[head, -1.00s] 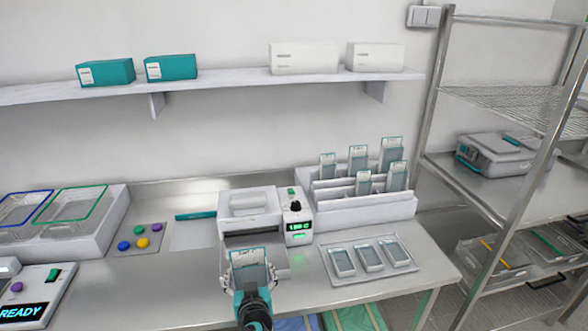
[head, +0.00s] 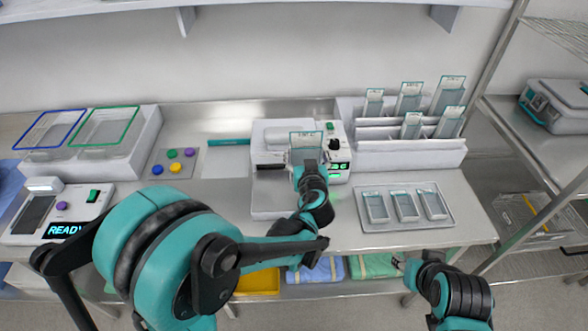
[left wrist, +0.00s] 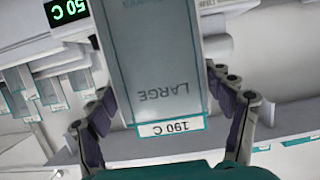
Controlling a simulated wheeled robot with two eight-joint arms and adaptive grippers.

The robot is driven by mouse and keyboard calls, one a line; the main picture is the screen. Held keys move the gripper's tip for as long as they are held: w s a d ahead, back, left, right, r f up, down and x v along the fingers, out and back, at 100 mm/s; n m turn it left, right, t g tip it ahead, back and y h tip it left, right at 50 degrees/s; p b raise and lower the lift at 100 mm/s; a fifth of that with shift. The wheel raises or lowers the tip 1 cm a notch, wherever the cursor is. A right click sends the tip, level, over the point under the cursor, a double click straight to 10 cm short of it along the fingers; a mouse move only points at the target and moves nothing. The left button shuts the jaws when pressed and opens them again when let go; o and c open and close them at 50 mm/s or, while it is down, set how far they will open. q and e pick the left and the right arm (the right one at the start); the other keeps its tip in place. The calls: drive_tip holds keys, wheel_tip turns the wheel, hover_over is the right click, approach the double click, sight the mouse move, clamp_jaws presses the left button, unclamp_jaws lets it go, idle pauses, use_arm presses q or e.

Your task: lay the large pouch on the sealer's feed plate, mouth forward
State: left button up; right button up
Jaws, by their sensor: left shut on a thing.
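The large pouch (head: 306,139) is a clear sleeve with a teal-edged label band; in the left wrist view its print reads LARGE and 190 C (left wrist: 160,70). My left gripper (head: 307,166) is shut on it, a finger at each side edge, also in the left wrist view (left wrist: 168,112). The white sealer (head: 270,132) stands behind it with a green-lit display; the pouch overlaps its front. The pale feed plate (head: 268,203) extends forward below. I cannot tell whether the pouch touches the sealer or plate. My right gripper (head: 403,264) is small at the bench's front edge; its jaws are unclear.
A rack (head: 400,146) with several pouches stands right of the sealer. A tray (head: 384,222) with three pouches lies in front of the rack. Baskets in a white holder (head: 143,142), colored buttons (head: 174,154) and a READY device (head: 85,208) are at left. A wire shelf unit stands right.

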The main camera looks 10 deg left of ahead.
use_arm(q)
drive_tip(key=a+f, duration=0.1)
drive_tip(key=w+a+f, duration=0.1)
drive_tip(key=a, duration=0.1)
drive_tip(key=shift+a+f+b, duration=0.1)
drive_tip(key=shift+a+b, duration=0.1)
drive_tip(key=shift+b, duration=0.1)
drive_tip(key=shift+f, duration=0.15)
wheel_tip(320, 180, down, 4)
drive_tip(key=shift+r+b, duration=0.2)
drive_tip(key=shift+b, duration=0.6)
drive_tip(key=shift+f, duration=0.1)
drive_tip(key=o, duration=0.5)
drive_tip(key=shift+f, duration=0.1)
drive_tip(key=o, duration=0.4)
